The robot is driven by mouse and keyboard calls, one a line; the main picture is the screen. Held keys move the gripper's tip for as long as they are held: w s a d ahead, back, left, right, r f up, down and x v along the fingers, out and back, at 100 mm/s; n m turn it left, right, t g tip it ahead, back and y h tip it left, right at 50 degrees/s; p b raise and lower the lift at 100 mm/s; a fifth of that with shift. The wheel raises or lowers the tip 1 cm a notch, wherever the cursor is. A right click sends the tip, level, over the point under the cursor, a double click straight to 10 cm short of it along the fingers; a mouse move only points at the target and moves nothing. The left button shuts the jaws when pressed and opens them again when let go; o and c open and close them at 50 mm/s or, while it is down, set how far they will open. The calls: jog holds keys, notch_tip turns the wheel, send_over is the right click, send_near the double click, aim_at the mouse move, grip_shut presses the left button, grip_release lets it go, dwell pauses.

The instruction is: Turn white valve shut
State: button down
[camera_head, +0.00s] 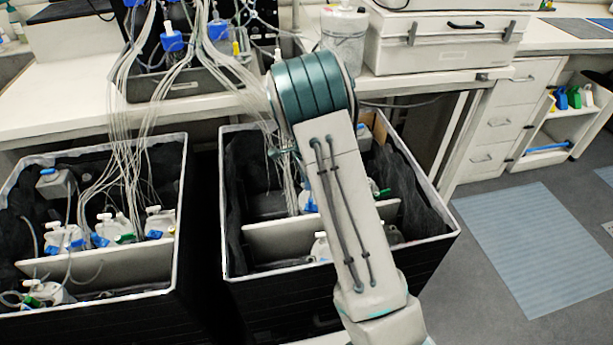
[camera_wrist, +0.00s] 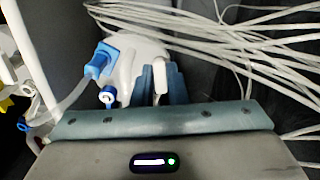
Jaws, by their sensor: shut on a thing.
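In the wrist view my gripper (camera_wrist: 160,82) has its two teal fingers closed around a small upright white valve (camera_wrist: 160,77). The valve is on top of a white bottle (camera_wrist: 143,46). A blue clamp or connector (camera_wrist: 101,60) and a blue-and-white round fitting (camera_wrist: 108,96) are just left of the fingers. In the head view my arm reaches down into the right black bin (camera_head: 340,282), and my gripper is hidden behind the arm there. How far the valve is turned cannot be told.
Many thin white tubes (camera_wrist: 230,40) run close to the fingers. Another black bin (camera_head: 90,318) with several bottles stands at left. The bins have raised rims and white dividers (camera_head: 270,240). The white bench (camera_head: 55,100) is above them. The floor mat (camera_head: 545,245) at right is clear.

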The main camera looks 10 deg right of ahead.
jog(key=shift+m+p, duration=0.55)
jog(key=shift+m, duration=0.55)
jog(key=c, duration=1.5)
grip_release()
jog(key=shift+o, duration=0.2)
notch_tip(320, 180, up, 14)
jog(key=p, duration=0.1)
jog(key=shift+f, duration=0.1)
